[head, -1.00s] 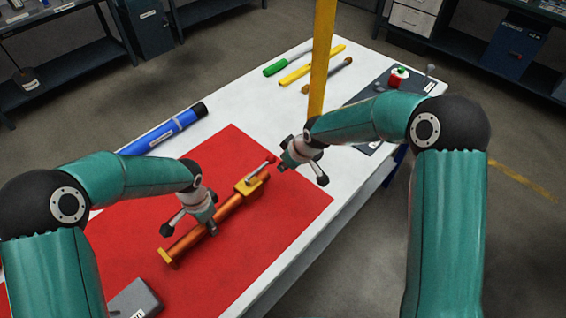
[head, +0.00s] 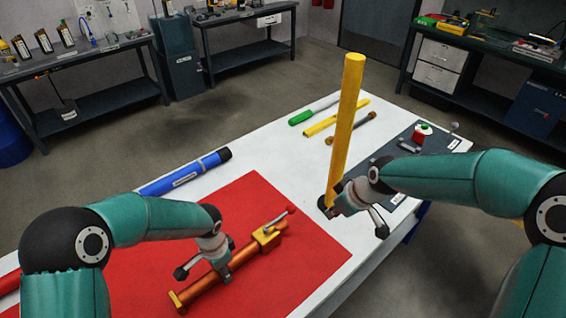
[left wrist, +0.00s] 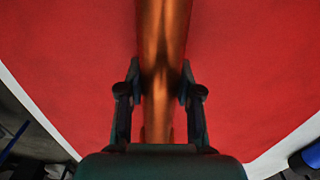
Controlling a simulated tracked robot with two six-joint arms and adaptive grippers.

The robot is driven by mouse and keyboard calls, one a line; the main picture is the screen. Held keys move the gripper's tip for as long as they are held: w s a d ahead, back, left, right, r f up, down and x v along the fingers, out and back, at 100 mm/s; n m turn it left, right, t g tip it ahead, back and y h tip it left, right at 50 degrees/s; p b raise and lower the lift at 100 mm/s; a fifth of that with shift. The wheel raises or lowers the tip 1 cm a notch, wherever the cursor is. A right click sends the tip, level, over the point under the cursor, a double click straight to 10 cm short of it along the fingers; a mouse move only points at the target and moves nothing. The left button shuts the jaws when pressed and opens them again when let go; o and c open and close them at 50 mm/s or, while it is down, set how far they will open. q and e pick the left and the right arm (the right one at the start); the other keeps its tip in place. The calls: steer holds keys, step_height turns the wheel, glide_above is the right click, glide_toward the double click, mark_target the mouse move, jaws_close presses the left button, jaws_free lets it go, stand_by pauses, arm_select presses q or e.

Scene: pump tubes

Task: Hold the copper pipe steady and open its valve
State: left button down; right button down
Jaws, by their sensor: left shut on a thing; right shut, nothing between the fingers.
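The copper pipe (head: 215,285) lies diagonally on a red mat (head: 130,262). It carries a brass valve body (head: 266,237) near its far right end, with a thin lever ending in a red knob (head: 290,210). The lever points up-right, roughly along the pipe. My left gripper (head: 222,268) is shut around the middle of the pipe. In the left wrist view the pipe (left wrist: 162,60) runs between its two fingers (left wrist: 160,85). My right gripper (head: 332,208) is shut and empty, right of the red knob and apart from it.
A yellow pole (head: 346,120) stands upright close to my right gripper. A blue tube (head: 185,174), a green-handled tool (head: 312,111) and a yellow bar (head: 335,119) lie on the white table (head: 265,150). A dark mat (head: 425,160) holds a red spool (head: 421,134).

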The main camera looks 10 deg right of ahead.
arm_select(q)
steer(key=c, duration=0.7)
jaws_free()
steer(key=shift+r, duration=0.1)
